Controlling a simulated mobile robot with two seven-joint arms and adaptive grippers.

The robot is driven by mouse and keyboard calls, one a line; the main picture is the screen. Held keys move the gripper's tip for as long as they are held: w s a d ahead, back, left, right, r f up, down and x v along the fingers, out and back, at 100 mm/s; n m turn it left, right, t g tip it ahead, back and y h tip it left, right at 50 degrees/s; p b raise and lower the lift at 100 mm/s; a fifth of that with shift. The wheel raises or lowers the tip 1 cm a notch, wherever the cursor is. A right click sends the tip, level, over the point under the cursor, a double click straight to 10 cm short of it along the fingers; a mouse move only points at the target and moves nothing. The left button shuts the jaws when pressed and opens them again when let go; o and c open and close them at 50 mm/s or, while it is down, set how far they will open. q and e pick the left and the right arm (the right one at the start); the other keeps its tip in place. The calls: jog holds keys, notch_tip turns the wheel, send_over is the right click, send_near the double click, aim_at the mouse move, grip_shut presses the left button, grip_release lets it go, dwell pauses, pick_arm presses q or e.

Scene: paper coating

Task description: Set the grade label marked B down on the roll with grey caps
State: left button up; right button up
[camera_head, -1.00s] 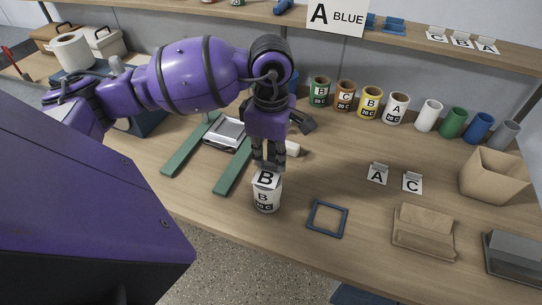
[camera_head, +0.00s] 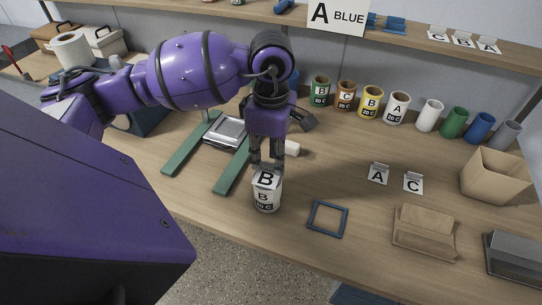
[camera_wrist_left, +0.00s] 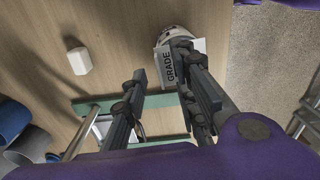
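The grade label marked B (camera_head: 266,180) is a small white folded card. It sits on top of an upright roll (camera_head: 266,203) that has a white wrap marked B and 20 C, near the table's front edge. The roll's caps are too small or hidden to tell their colour. My left gripper (camera_head: 267,168) points down just above the label, its fingers spread apart. In the left wrist view the left gripper (camera_wrist_left: 163,65) is open, with the label (camera_wrist_left: 172,62), reading GRADE, beside its right finger. The roll's top (camera_wrist_left: 172,33) shows behind it. My right gripper is not in view.
Labels A (camera_head: 378,174) and C (camera_head: 413,183) stand to the right. A blue square frame (camera_head: 327,219) lies on the table (camera_head: 350,260). Several coloured rolls line the back. A tan bin (camera_head: 494,175) stands at the right. Green rails (camera_head: 232,172) lie left of the roll.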

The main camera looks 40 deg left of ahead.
pick_arm(q)
notch_tip(320, 180, up, 11)
jog(key=shift+r, duration=0.2)
